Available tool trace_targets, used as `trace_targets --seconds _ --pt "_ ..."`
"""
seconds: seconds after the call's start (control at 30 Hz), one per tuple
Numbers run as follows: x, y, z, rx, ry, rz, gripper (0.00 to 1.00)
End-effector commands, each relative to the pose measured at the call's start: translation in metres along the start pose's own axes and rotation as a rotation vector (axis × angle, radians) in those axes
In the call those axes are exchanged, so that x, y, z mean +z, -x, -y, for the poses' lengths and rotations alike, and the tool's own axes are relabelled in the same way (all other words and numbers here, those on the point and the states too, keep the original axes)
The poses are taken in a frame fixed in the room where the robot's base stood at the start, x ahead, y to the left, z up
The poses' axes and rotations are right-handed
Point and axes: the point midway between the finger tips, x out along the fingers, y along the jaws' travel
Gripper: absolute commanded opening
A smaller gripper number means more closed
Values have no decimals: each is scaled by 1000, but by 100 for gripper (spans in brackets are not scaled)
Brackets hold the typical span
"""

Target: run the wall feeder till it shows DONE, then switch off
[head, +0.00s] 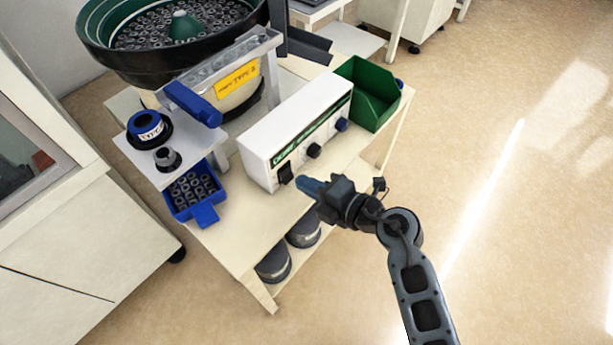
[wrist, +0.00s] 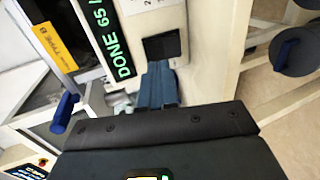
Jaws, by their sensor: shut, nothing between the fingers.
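The feeder's white control box (head: 300,115) stands on the cream bench. Its dark display (wrist: 108,38) shows green text reading "DONE 65 /" in the wrist view, with the rest cut off. A black rocker switch (head: 286,173) is at the left end of its front face; it shows larger in the wrist view (wrist: 161,45). I cannot tell which way the rocker is pressed. My gripper (head: 304,183) is shut and empty, its blue fingers pointing at the switch. In the wrist view the fingertips (wrist: 157,72) are just short of or touching the switch's lower edge; I cannot tell which.
The green-lined feeder bowl (head: 180,30) holds many dark parts. Below it are a yellow label (head: 237,78), a blue lever (head: 193,103) and a blue tray (head: 194,192) of parts. A green bin (head: 368,93) stands right of the box. Open floor lies to the right.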

Motion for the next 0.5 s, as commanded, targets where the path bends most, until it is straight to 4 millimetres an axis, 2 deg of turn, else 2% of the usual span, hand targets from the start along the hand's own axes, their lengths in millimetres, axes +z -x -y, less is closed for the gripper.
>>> trace_targets --seconds 0.3,0.5 --pt "-1 64 -2 -5 -3 1 0" --pt "-1 91 -3 -4 -2 0 0"
